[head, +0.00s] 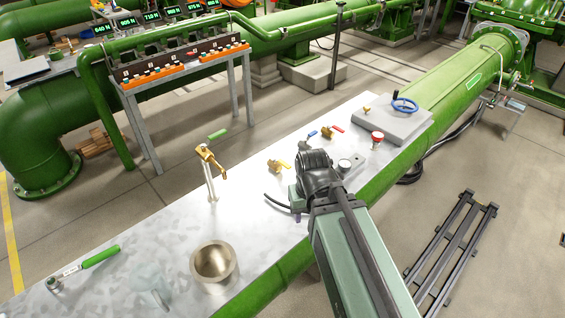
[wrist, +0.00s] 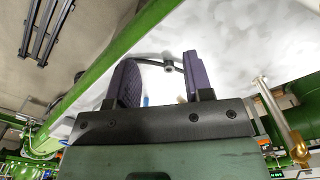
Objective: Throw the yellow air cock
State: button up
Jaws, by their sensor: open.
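A small brass-yellow cock (head: 279,166) with a yellow handle lies on the pale metal bench top (head: 170,225), beyond my gripper (head: 297,212) and a little left of my wrist in the head view. In the wrist view my gripper (wrist: 161,80) has its two purple-grey fingers apart. A black hose (wrist: 150,60) with a dark round end shows between and beyond them. I cannot tell that the fingers touch anything. The yellow cock is not clearly seen in the wrist view; my gripper body may hide it.
A blue-handled fitting (head: 312,134) and a red-handled fitting (head: 335,128) lie behind the cock. A brass tap on a standpipe (head: 211,165) stands to its left. A round bowl (head: 214,262) and a green-handled tool (head: 98,257) are nearer left. A grey block with a blue handwheel (head: 404,105) is at right.

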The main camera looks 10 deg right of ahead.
dwell(0.4)
jog(key=n+p, duration=0.1)
jog(key=n, duration=0.5)
send_near(284, 163)
notch_tip(284, 163, down, 9)
jog(key=b, duration=1)
jog(key=shift+r+b, duration=0.1)
jog(key=shift+b, duration=0.25)
jog(key=shift+r, duration=0.15)
grip_shut()
